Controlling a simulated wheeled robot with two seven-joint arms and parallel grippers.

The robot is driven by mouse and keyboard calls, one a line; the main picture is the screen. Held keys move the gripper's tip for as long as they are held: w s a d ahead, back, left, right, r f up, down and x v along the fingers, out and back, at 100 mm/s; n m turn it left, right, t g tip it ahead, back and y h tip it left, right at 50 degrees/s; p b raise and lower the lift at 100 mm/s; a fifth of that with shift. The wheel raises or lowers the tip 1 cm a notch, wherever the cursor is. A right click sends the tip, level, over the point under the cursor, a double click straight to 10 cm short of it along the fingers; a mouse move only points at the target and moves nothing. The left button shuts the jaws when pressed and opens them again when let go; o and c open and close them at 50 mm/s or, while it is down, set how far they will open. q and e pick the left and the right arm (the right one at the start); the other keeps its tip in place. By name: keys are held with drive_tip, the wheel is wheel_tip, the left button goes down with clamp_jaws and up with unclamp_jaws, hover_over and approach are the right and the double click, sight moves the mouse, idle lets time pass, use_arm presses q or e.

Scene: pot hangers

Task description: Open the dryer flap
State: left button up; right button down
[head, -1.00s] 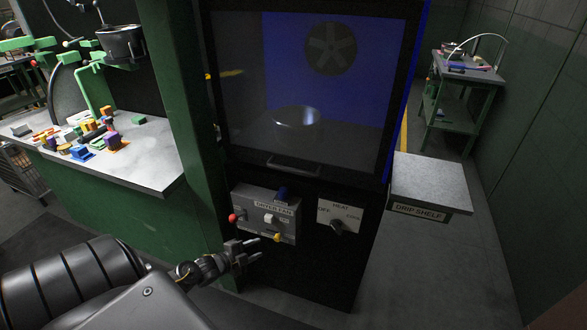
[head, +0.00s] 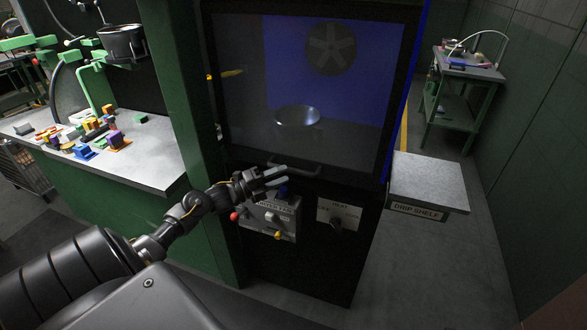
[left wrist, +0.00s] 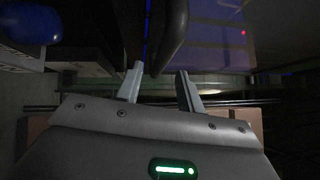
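The dryer flap (head: 240,110) is a dark glass panel in a black frame. It looks closed, and a metal bowl (head: 298,116) shows behind it. Its bar handle (head: 296,169) runs along the lower edge. My left gripper (head: 280,176) is open at the left part of the handle, just in front of or below it. In the left wrist view my gripper (left wrist: 158,85) has its two fingers apart, and the dark curved handle (left wrist: 170,40) lies just beyond and between the tips. I cannot tell whether they touch. My right gripper is not in view.
Below the flap are a dryer fan switch box (head: 270,218) and a heat knob panel (head: 338,215). A drip shelf (head: 428,182) stands at the right. A green post (head: 190,110) and a bench (head: 150,165) with coloured blocks are at the left.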

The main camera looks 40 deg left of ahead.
sight(294, 171)
use_arm(q)
drive_tip(key=p+x, duration=0.1)
drive_tip(key=x, duration=0.4)
clamp_jaws()
idle(0.3)
